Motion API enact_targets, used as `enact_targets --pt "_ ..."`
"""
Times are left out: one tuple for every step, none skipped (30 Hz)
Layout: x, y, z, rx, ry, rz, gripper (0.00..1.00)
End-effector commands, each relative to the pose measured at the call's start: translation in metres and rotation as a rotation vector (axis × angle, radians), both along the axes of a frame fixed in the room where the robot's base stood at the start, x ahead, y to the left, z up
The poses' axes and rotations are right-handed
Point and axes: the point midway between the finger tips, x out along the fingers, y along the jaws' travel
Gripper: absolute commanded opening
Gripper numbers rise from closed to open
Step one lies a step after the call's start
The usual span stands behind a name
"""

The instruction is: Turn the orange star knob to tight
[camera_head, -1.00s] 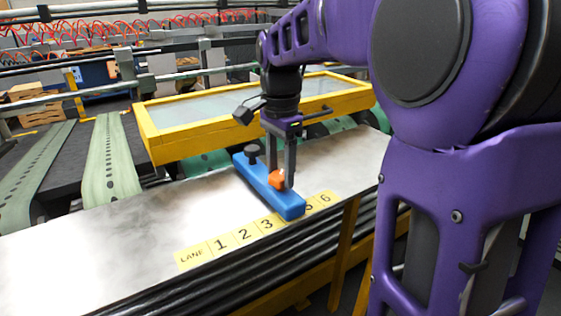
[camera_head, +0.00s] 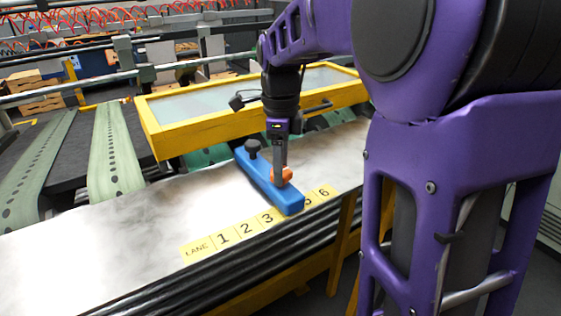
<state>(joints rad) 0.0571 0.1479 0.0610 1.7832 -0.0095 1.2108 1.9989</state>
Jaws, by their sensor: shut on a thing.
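The orange star knob (camera_head: 286,174) sits on top of a blue bar (camera_head: 258,179) on the metal table. A black knob (camera_head: 252,148) stands at the bar's far end. My gripper (camera_head: 280,178) points straight down from above and is shut on the orange knob. It is seen edge-on, with one finger in front hiding part of the knob. The bar's near end lies over the lane label strip, by the number 4, which is hidden.
A yellow lane strip (camera_head: 226,236) numbered 1 to 6 runs along the table's front edge. A yellow-framed panel (camera_head: 150,130) stands behind the bar. The metal table (camera_head: 100,240) is clear to the left.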

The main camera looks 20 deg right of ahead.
Motion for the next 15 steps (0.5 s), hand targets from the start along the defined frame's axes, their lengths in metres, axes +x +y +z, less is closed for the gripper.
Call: enact_targets --pt "0.0000 0.0004 0.0008 0.000 0.000 -0.014 0.01" --pt "0.0000 0.0004 0.0007 0.000 0.000 -0.024 0.01" --pt "-0.0001 0.0004 0.0006 0.000 0.000 -0.033 0.01" --pt "0.0000 0.0002 0.0006 0.000 0.000 -0.040 0.01" --pt "-0.0001 0.0001 0.0005 0.000 0.000 -0.046 0.01" --pt "0.0000 0.0000 0.0004 0.000 0.000 -0.053 0.01" --pt "0.0000 0.0000 0.0004 0.000 0.000 -0.057 0.01" --pt "0.0000 -0.0001 0.0003 0.000 0.000 -0.060 0.01" --pt "0.0001 -0.0001 0.0003 0.000 0.000 -0.063 0.01" --pt "0.0000 -0.0002 0.0002 0.000 0.000 -0.065 0.01" --pt "0.0000 -0.0002 0.0002 0.000 0.000 -0.066 0.01" --pt "0.0000 -0.0002 0.0002 0.000 0.000 -0.067 0.01" --pt "0.0000 -0.0002 0.0002 0.000 0.000 -0.067 0.01" --pt "0.0000 -0.0002 0.0001 0.000 0.000 -0.067 0.01" --pt "0.0000 -0.0002 0.0001 0.000 0.000 -0.067 0.01"
